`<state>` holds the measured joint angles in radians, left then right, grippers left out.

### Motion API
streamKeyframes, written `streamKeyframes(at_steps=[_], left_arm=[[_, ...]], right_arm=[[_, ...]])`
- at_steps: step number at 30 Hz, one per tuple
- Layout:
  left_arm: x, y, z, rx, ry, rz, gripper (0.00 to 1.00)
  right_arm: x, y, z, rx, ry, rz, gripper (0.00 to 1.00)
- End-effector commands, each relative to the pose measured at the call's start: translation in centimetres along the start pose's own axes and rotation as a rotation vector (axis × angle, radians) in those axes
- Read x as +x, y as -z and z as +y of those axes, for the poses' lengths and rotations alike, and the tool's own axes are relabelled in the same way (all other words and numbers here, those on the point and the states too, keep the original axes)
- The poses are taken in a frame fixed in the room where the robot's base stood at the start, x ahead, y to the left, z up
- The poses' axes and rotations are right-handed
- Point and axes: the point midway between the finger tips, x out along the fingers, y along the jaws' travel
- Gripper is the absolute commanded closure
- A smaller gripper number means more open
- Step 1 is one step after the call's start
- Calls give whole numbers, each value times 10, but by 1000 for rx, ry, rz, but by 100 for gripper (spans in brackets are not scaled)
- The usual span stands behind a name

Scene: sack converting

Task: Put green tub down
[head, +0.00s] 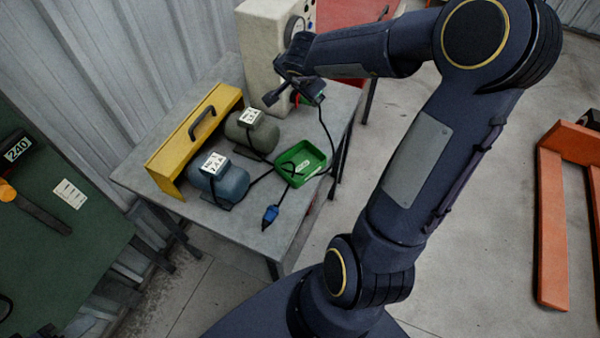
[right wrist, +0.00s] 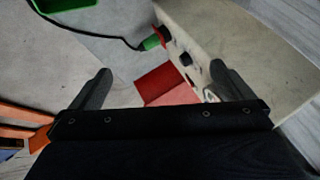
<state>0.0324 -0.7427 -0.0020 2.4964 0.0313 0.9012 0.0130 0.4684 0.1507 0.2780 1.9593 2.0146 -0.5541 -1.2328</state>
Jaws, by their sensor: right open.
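A corner of the tub (right wrist: 66,12) shows at the top left of the right wrist view. My right gripper (head: 281,93) is above the back of the table, in front of the cream machine and apart from the tub. In the right wrist view, the fingers of my right gripper (right wrist: 160,76) are spread with nothing between them. My left gripper is not in view.
A blue motor (head: 219,182), an olive motor (head: 252,133) and a yellow guard (head: 190,140) occupy the table's left side. A blue plug (head: 270,215) lies near the front edge. The cream machine (head: 262,45) stands behind; an orange pallet truck (head: 553,215) is at right.

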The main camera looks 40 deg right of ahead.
Motion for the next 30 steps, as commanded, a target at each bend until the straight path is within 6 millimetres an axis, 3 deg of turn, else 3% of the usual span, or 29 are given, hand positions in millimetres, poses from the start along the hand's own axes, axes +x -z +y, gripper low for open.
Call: streamKeyframes(at_steps=[1,3,5,8,10,14,18,21,24,30], left_arm=[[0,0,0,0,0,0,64],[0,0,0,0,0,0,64],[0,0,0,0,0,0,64],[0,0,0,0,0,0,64],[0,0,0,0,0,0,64],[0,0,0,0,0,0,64],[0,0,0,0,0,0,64],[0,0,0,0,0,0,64],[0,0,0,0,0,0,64],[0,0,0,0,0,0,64]], right_arm=[[-24,6,-22,-45,136,49,0],[-57,4,-48,-118,316,78,0],[-88,-5,-65,-190,458,73,0],[-136,-37,-75,-333,646,11,0],[-166,-66,-67,-445,735,-63,0],[-202,-121,-22,-659,783,-234,0],[-215,-160,50,-853,682,-391,0],[-213,-171,95,-938,574,-454,0],[-210,-174,125,-984,488,-484,0],[-207,-174,143,-1008,429,-497,0]])
